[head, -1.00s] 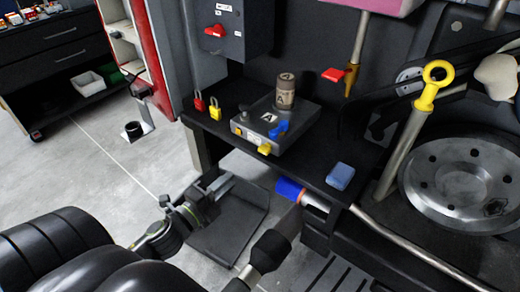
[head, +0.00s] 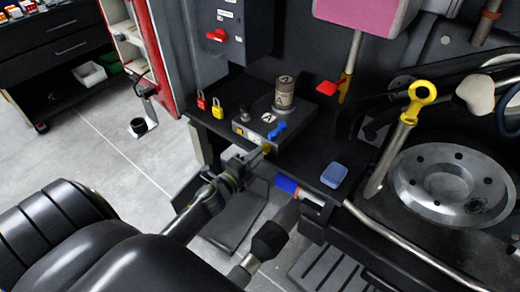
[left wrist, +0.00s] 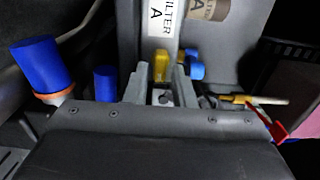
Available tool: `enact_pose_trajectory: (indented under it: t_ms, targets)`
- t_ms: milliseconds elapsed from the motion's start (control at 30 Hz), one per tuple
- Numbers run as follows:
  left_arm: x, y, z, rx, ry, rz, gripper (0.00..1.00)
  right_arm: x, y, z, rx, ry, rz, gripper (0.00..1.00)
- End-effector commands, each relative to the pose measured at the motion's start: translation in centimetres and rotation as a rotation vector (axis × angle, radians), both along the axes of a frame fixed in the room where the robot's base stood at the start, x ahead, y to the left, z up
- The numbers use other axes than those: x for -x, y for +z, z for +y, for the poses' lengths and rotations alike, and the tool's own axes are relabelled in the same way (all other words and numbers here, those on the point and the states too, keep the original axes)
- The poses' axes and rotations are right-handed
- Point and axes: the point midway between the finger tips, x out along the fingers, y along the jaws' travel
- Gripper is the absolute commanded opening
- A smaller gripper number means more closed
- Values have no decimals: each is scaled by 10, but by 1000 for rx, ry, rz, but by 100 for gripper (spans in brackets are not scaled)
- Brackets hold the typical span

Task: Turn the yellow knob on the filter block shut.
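The filter block (head: 252,130) is a grey box labelled A on the dark ledge. Its yellow knob (head: 266,148) is on its front edge, partly hidden by my left gripper (head: 258,155). In the left wrist view the yellow knob (left wrist: 161,66) shows upright between the tips of my left gripper (left wrist: 160,82). The fingers are apart, with a gap on each side of the knob; I cannot tell whether they reach around it. A blue handle (head: 277,131) sits beside it on the block, and it also shows by the right finger (left wrist: 195,71). My right gripper is not in view.
Red (head: 201,101) and yellow (head: 217,108) padlocks stand left of the block. A brown canister (head: 285,93) stands on it. A blue sponge-like block (head: 334,175) lies on the ledge to the right. A blue-capped pipe (head: 287,184) lies under the ledge's front edge.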

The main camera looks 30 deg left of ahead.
Motion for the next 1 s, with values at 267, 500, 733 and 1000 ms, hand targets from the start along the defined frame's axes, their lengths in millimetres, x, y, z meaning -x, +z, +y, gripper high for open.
enact_pose_trajectory:
  t_ms: [267,500,733,1000]
  targets:
    - [-18,0,-1,0,0,0,23,0,3,0,0,0,0,36]
    - [-18,0,-1,0,0,0,23,0,2,0,0,0,1,36]
    - [-18,0,-1,0,0,1,0,0,2,0,0,0,1,36]
    - [-18,0,-1,22,0,3,0,0,4,0,0,0,1,36]
